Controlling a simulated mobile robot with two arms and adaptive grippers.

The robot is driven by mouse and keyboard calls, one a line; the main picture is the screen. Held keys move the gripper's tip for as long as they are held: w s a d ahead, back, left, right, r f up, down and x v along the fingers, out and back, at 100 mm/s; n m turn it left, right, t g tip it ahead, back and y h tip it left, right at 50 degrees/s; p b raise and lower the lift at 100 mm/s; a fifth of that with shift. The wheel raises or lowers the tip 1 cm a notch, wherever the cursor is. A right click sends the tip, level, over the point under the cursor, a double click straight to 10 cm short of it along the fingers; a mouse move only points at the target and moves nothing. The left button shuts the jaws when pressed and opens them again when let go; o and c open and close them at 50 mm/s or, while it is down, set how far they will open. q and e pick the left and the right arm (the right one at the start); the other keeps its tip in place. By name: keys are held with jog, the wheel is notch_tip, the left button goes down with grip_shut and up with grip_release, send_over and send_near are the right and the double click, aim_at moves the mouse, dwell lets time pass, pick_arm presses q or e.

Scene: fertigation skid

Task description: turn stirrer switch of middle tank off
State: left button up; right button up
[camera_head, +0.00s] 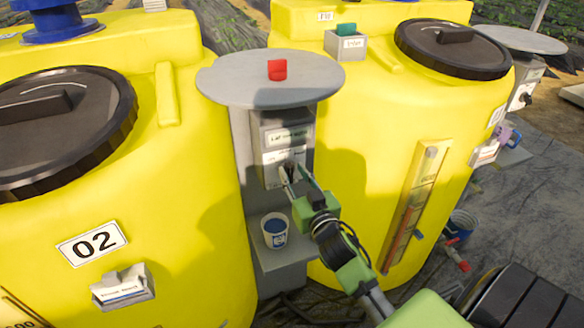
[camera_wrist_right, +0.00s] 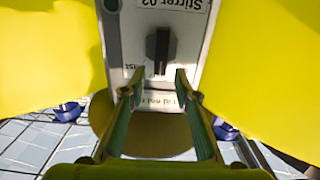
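The stirrer switch box (camera_head: 302,135) is a grey box under a round grey tabletop, between two yellow tanks. In the right wrist view its label reads "Stirrer 02" upside down, and its black knob (camera_wrist_right: 161,48) stands upright in the picture. My right gripper (camera_head: 287,174) is at the lower front of the box in the head view and hides the knob. In the wrist view the right gripper (camera_wrist_right: 157,76) is open, its fingertips just short of the knob, one to each side. Contact with the knob cannot be made out. The yellow tank marked 02 (camera_head: 190,215) stands left. My left gripper is out of view.
A red block (camera_head: 277,70) lies on the round tabletop (camera_head: 235,82). A white and blue cup (camera_head: 275,232) stands on a grey ledge below the box. The right yellow tank (camera_head: 365,125) carries a level gauge (camera_head: 415,200) close to my right arm.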

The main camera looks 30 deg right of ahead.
jog(key=shift+x, duration=0.8)
grip_shut()
jog(key=shift+n, duration=0.3)
jog(key=n, duration=0.2)
jog(key=a+n, duration=0.1)
jog(key=n, duration=0.1)
jog(key=shift+f+p, duration=0.15)
jog(key=shift+p, duration=0.25)
jog(key=shift+w+a+f+n, duration=0.15)
jog(key=shift+a+n, duration=0.1)
jog(key=shift+n, duration=0.85)
jog(key=shift+a+f+n, duration=0.15)
jog(key=shift+a+n, duration=0.1)
jog(key=shift+n, duration=0.85)
